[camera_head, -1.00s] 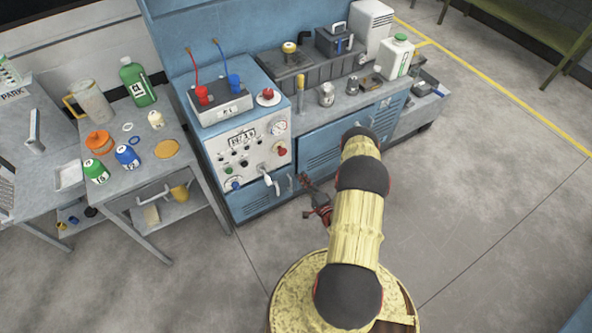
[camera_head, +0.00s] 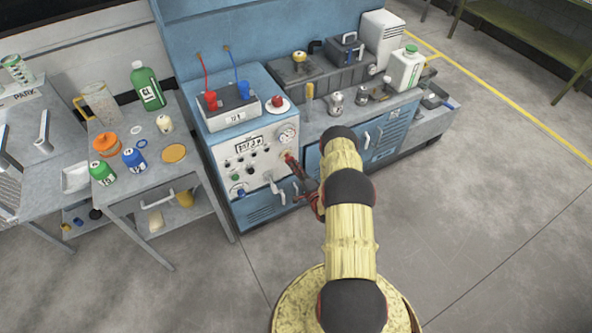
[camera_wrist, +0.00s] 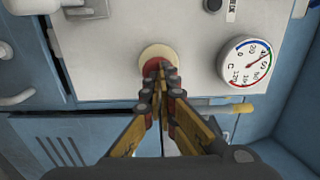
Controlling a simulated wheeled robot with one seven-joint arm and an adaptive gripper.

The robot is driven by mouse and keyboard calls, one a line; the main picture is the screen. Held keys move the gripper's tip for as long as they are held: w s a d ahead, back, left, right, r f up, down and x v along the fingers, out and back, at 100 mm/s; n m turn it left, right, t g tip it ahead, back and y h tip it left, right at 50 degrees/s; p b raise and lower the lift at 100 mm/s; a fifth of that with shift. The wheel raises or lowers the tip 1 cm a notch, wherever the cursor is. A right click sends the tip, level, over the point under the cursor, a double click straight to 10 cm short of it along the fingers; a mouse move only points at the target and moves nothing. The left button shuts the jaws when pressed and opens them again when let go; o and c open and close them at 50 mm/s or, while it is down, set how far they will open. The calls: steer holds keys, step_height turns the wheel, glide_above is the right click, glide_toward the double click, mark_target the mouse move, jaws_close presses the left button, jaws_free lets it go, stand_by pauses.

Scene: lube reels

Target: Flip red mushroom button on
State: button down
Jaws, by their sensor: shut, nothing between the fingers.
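The red mushroom button sits on a round cream base (camera_wrist: 152,51) on the white front panel (camera_head: 226,155) of the blue cabinet. In the wrist view the base lies just beyond the fingertips. Only bits of red show around them; the fingers hide most of the button. My gripper (camera_wrist: 160,72) is shut, with nothing held, and its tips are at the button, overlapping it in view. I cannot tell whether they touch or press it.
A round gauge (camera_wrist: 250,60) is right of the button. A white lever handle (camera_head: 274,184) and small knobs are to its left. Another red knob (camera_head: 277,101) stands on the cabinet top. A side table (camera_head: 150,185) with bottles is at left. Open floor lies right.

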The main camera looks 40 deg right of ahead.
steer(key=shift+b+x, duration=0.7)
steer(key=shift+x, duration=0.3)
steer(key=shift+s, duration=0.1)
